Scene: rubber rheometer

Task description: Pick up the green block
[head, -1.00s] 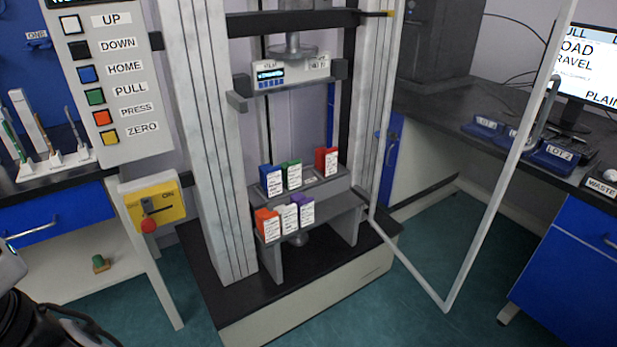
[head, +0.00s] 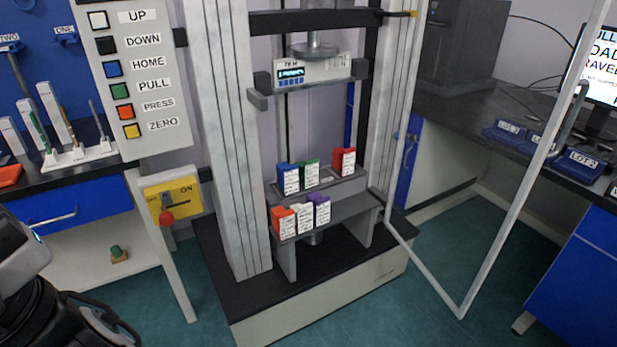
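The green block (head: 309,163) stands upright on the upper step of the grey rack inside the test machine, with a white label on its front. It is between a blue block (head: 285,168) on its left and a red block (head: 344,151) farther right, with a gap before the red one. The blue block is close beside it. Part of my arm shows at the lower left, far from the rack. My gripper's fingers are not in view.
Orange (head: 282,213), white (head: 302,208) and purple (head: 320,200) blocks stand on the rack's lower step. The machine's columns (head: 232,150) flank the rack. An open framed door (head: 515,185) is at right. A crosshead (head: 310,76) hangs above. A small green-topped object (head: 118,251) sits low at left.

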